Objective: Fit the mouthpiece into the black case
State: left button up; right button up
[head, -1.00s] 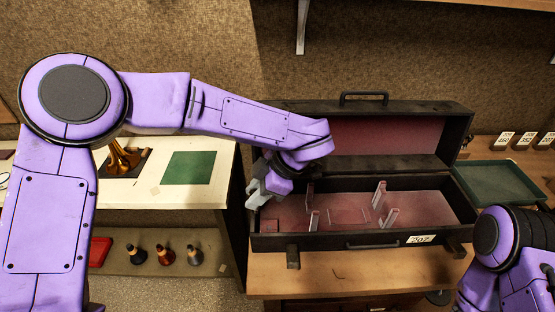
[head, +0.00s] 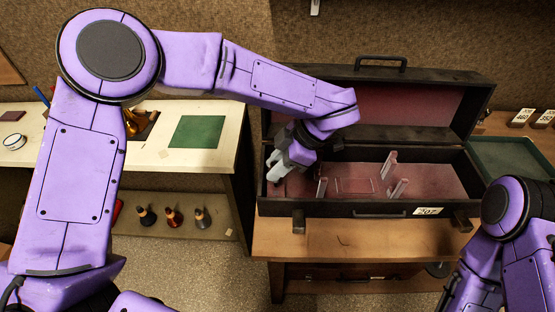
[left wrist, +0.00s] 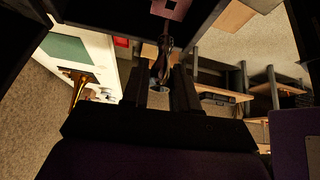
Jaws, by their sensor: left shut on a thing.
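The black case (head: 350,208) stands open on a wooden bench, with a red lining and its lid raised at the back. My left gripper (head: 274,169) is over the left end of the case, pointing down. It is shut on the mouthpiece (left wrist: 164,55), a dark, narrow piece with a brownish sheen, between the fingers in the left wrist view (left wrist: 164,88). A pinkish square block with a dark hole (left wrist: 171,8) shows beyond the mouthpiece there, apart from it in the picture. The head view does not show the mouthpiece clearly. My right gripper is out of view.
Clear upright holders (head: 389,165) stand inside the case. A green tray (head: 510,160) lies to its right. A pale counter (head: 180,160) at the left carries a green mat (head: 197,131) and a brass horn part (head: 131,122). Several small bottles (head: 173,217) stand on the shelf below.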

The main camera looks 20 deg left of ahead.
pick_arm(q)
jog(key=shift+f, duration=0.9)
dwell(0.3)
dwell(0.4)
jog(key=shift+p, duration=0.65)
jog(key=shift+p, duration=0.45)
jog(key=shift+f+b, duration=0.6)
jog(key=shift+f, duration=1.1)
